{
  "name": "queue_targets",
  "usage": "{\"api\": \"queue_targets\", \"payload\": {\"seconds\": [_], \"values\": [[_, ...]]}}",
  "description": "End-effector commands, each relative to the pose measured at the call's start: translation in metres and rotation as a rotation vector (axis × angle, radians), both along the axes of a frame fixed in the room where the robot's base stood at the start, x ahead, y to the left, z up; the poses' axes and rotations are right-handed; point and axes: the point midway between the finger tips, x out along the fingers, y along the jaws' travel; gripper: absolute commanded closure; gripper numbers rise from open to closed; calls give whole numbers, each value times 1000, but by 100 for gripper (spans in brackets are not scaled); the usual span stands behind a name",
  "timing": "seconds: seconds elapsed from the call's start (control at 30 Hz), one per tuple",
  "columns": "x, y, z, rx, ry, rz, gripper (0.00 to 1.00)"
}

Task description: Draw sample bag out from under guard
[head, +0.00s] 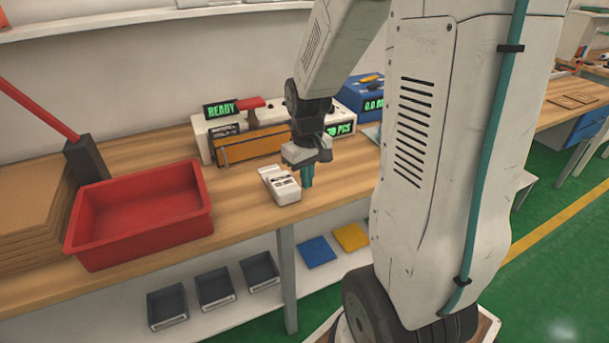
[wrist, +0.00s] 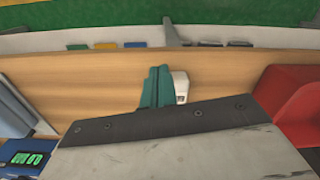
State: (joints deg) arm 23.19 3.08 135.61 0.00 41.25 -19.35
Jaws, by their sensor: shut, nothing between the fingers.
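A small white packet with dark print (head: 280,185), which looks like the sample bag, lies on the wooden bench in front of the sealing machine (head: 203,143). The machine's orange front panel (head: 250,147) looks like the guard; the packet is clear of it on the bench side. My gripper (head: 307,178) points down just right of the packet, its teal fingers shut and empty. In the wrist view the fingers (wrist: 157,86) are beside the packet (wrist: 181,86), which is partly hidden by my wrist. I cannot tell whether they touch it.
A red tray (head: 140,245) stands at the left, beside stacked cardboard (head: 30,225). A blue device (head: 362,95) stands at the back right, with a pale blue item (wrist: 14,110) near it, partly hidden by my arm. The bench (head: 235,215) between tray and packet is clear.

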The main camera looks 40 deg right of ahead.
Motion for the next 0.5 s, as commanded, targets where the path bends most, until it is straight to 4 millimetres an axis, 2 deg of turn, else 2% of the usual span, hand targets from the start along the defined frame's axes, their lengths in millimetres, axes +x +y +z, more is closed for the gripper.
{"api": "queue_targets", "payload": {"seconds": [0.1,0.33,0.5], "values": [[-2,0,-28,4,8,-1,100],[-2,0,-75,2,6,-2,100],[26,-2,-73,0,0,0,100]]}}
